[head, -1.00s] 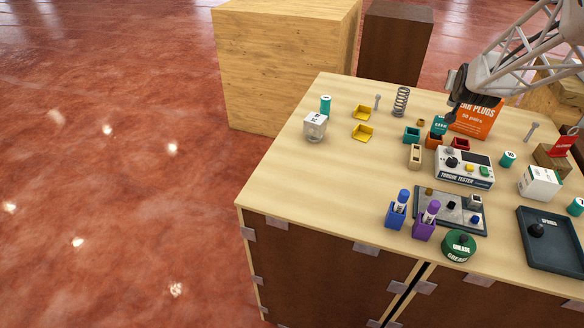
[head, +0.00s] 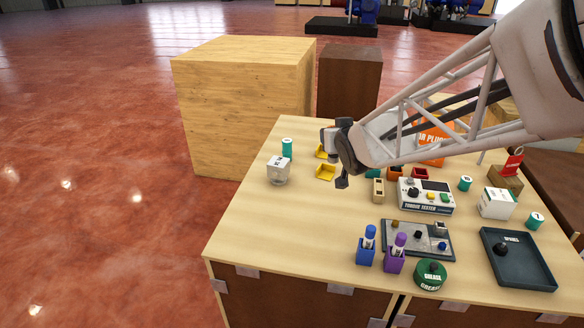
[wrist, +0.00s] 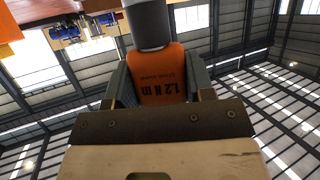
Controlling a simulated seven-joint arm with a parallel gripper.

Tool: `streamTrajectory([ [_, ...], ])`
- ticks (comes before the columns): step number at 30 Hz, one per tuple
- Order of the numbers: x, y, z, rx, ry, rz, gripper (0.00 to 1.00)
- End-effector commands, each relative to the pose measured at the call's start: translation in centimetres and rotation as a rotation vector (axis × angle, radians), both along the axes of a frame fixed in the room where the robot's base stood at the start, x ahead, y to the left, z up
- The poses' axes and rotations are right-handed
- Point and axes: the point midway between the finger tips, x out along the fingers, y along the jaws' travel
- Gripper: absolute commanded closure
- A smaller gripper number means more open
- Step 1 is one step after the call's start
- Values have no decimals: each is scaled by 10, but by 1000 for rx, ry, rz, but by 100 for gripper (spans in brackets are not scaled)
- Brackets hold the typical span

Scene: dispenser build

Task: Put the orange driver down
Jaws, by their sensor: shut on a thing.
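The orange driver (wrist: 160,72) shows in the wrist view, with a dark "1.2 N m" marking on its body and a grey cylindrical end toward the top of the picture. My gripper (wrist: 160,84) is shut on it, one finger on each side. In the head view my arm reaches in from the right, and its dark wrist end hangs above the back part of the table, near the yellow trays (head: 325,172). The driver is mostly or wholly hidden there.
A torque tester (head: 425,196), a grey parts plate (head: 405,240), a green grease tin (head: 431,275) and a dark tray (head: 518,260) crowd the right side. The front-left tabletop is clear.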

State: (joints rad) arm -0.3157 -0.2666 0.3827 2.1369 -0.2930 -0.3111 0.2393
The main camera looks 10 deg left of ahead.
Motion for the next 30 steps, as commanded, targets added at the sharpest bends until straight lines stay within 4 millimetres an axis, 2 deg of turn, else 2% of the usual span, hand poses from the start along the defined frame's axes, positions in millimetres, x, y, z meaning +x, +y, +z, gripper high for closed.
streamTrajectory([
  [1, -15, 10, 1, 0, -2, 25, 79],
  [9, -88, 48, -3, 1, 1, 145, 79],
  [18, -167, 77, -11, -1, 5, 273, 79],
  [24, -199, 85, -17, -1, 9, 325, 79],
  [30, -220, 89, -20, -2, 10, 359, 79],
])
